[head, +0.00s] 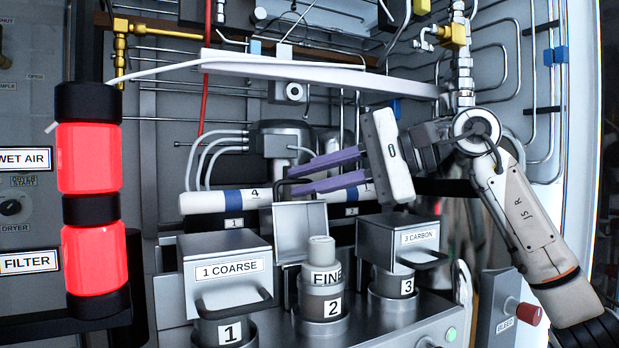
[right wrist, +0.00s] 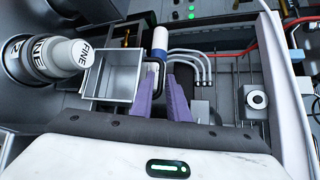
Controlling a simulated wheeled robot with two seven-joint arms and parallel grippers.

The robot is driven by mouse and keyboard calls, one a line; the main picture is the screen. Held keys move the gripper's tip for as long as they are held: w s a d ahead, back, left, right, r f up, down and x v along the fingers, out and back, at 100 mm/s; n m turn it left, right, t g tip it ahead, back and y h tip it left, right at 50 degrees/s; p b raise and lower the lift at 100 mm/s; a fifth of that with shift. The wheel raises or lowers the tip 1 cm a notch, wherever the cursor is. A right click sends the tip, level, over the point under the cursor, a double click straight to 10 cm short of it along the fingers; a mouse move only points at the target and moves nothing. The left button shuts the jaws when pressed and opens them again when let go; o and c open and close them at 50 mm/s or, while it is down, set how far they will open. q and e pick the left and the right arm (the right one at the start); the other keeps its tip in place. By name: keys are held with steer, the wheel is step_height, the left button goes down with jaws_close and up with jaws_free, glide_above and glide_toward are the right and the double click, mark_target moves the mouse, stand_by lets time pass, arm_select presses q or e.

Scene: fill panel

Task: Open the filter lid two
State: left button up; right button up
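Filter lid two (head: 300,228) is a grey box-shaped cover, swung up and standing open behind the filter marked FINE 2 (head: 322,278). Its hollow inside shows in the right wrist view (right wrist: 112,75). Its dark bar handle (head: 279,190) is at the top, by the right fingertips. My right gripper (head: 291,181) has two purple fingers with a gap between them. The handle's bar runs toward that gap; I cannot tell whether it touches a finger. The right wrist view also shows the handle (right wrist: 153,68) beside the left-hand finger. My left gripper is not in view.
Closed lids marked 1 COARSE (head: 228,268) and 3 CARBON (head: 419,238) flank the middle filter. A red-and-black cylinder (head: 90,200) stands at left. A red knob (head: 529,314) sticks out at lower right.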

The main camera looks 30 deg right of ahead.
jaws_close()
stand_by(0.7)
stand_by(0.6)
